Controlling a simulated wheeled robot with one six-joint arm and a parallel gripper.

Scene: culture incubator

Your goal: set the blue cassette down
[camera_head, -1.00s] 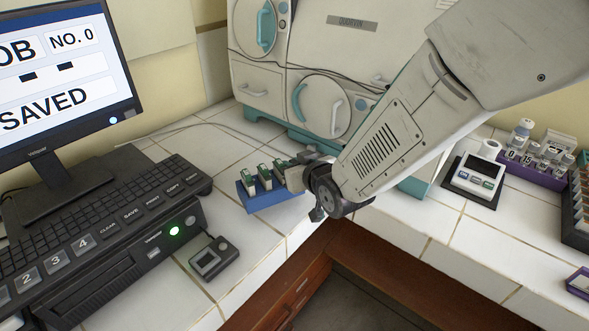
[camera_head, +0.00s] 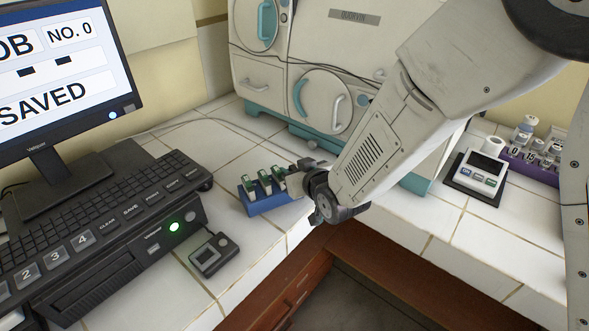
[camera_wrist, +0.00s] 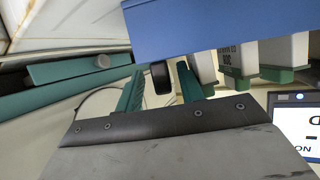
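The blue cassette (camera_head: 270,204) is a low blue block carrying 3 upright white slides or vials with green tops. It is over the white-tiled counter, left of my gripper, and looks roughly level. I cannot tell whether its underside touches the tiles.
A small grey meter (camera_head: 209,254) and a keyboard unit (camera_head: 120,235) stand left of the cassette. The incubator (camera_head: 325,70) stands behind. A white scale-like device (camera_head: 480,172) and a purple vial rack (camera_head: 530,165) are at right.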

